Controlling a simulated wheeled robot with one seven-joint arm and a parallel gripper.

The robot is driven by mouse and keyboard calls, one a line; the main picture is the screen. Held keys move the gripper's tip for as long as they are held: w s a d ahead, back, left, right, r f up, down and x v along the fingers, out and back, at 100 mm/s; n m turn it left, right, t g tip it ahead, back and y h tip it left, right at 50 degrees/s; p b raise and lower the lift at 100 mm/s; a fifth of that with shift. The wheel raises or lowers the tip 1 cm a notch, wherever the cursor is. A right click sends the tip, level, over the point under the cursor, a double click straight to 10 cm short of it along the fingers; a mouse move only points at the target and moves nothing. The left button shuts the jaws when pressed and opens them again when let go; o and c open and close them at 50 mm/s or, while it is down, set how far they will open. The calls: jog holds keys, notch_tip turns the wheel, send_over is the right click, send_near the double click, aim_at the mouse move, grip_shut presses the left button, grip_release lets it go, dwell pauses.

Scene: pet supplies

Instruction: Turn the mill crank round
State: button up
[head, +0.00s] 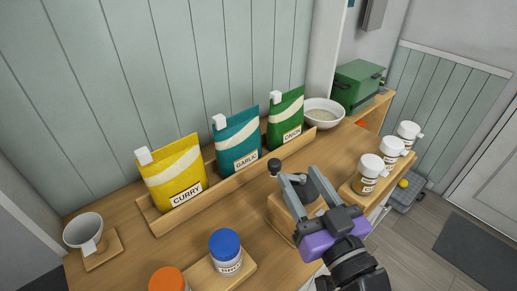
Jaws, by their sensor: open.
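The mill (280,211) looks like a wooden block on the counter in the head view, partly covered by my gripper. A dark round knob (274,166), apparently the crank's handle, shows just beyond the left fingertip. My gripper (298,177) is open, its grey fingers spread over the mill and pointing toward the back of the counter. Nothing shows between the fingertips. The crank arm is mostly hidden, and I cannot tell whether a finger touches the knob.
Curry (174,178), garlic (237,142) and onion (286,119) bags stand in a wooden rack behind. A bowl (323,112) is at the back right. Several white-capped jars (369,176) stand right. A blue-lidded jar (225,250) is front left; a cup (84,232) is far left.

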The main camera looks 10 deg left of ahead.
aim_at(278, 170)
jog(key=shift+a+f+n+g, duration=0.2)
jog(key=shift+a+f+g, duration=0.1)
jog(key=shift+f, duration=0.2)
jog(key=shift+a+f+n+g, duration=0.2)
jog(key=shift+a+f+g, duration=0.1)
jog(key=shift+f, duration=0.2)
jog(key=shift+a+f+y, duration=0.2)
jog(key=shift+a+y, duration=0.1)
jog(key=shift+a, duration=0.1)
jog(key=p+x, duration=0.1)
jog(key=x, duration=0.6)
jog(key=shift+w+f+p, duration=0.1)
jog(key=shift+f+p, duration=0.05)
jog(key=shift+p, duration=0.25)
jog(key=shift+c, duration=0.5)
grip_shut()
